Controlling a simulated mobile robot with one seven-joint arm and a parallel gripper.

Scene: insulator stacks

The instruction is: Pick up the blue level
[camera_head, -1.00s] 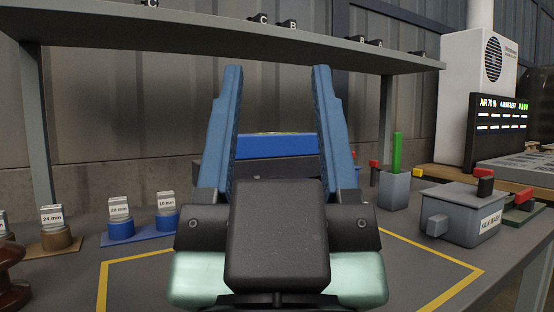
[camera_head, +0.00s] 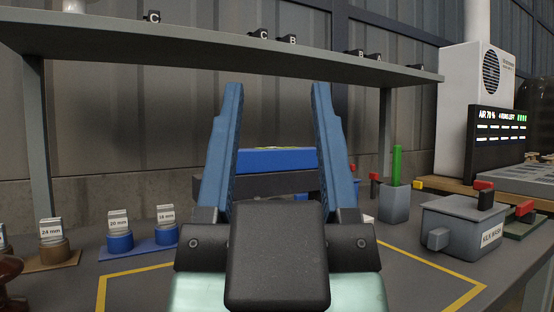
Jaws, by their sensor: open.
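The blue level (camera_head: 276,160) lies across the top of a dark block or stand (camera_head: 268,186) at the back of the table, with a yellow-green strip on its upper face. My gripper (camera_head: 277,88) is open, its two blue fingers pointing forward and up. The level shows in the gap between the fingers, in line with them but seemingly farther away. The fingers hide its ends, and my gripper body hides what is below the stand. Nothing is between the jaws that I can see them touching.
A grey shelf (camera_head: 200,50) with lettered black clips runs above the back of the table. Blue size-marked holders (camera_head: 120,240) stand at left. A grey cup with a green stick (camera_head: 396,200) and a grey kiln wash box (camera_head: 465,220) stand at right. Yellow lines mark the table.

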